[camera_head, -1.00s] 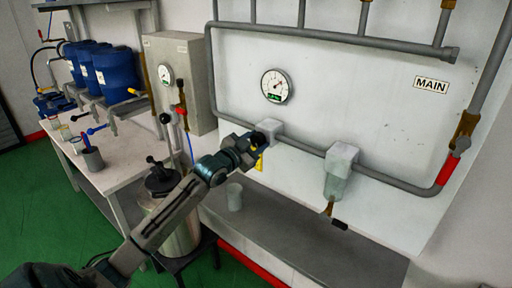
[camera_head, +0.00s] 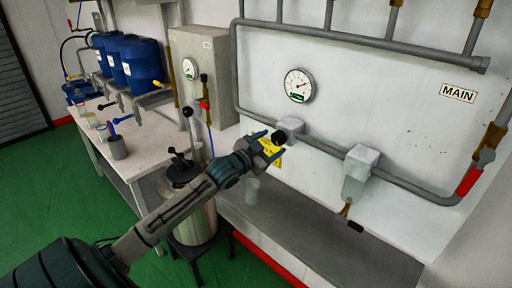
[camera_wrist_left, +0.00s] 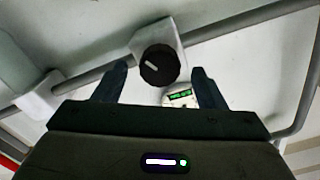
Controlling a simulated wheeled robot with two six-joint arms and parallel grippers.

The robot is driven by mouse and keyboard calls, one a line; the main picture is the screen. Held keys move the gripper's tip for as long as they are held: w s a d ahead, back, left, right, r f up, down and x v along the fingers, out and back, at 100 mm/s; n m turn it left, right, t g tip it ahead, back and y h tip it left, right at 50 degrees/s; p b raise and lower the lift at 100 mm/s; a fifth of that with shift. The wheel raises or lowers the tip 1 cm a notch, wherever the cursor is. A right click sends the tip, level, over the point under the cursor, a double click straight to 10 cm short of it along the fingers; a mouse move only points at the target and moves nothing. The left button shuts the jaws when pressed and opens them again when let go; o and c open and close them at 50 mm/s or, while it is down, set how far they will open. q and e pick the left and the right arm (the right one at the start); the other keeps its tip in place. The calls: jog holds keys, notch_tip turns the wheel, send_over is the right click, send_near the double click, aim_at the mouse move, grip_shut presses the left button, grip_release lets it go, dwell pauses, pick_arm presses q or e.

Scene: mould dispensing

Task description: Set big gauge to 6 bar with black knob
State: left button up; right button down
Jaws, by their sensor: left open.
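The big round white gauge (camera_head: 299,85) with a green label hangs on the wall panel. Its needle points to the upper right; the exact reading is too small to tell. The black knob (camera_head: 279,138) sits on the front of a grey block on the pipe below the gauge. In the left wrist view the knob (camera_wrist_left: 159,65) has a white line slanting to the upper left, and part of the gauge (camera_wrist_left: 180,97) shows behind my gripper. My left gripper (camera_head: 268,146) is open and empty just in front of the knob, apart from it. My right gripper is out of view.
A translucent filter bowl (camera_head: 353,185) hangs from the pipe to the right. A grey cabinet with a small gauge (camera_head: 190,68) is at the left. A lidded metal pot (camera_head: 196,220) stands below my left arm. A grey shelf (camera_head: 320,240) runs under the panel.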

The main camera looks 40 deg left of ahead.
pick_arm(q)
jog(key=s+p, duration=0.5)
jog(key=s, duration=0.2)
jog(key=shift+s+a, duration=0.25)
jog(key=shift+s, duration=0.05)
dwell(0.4)
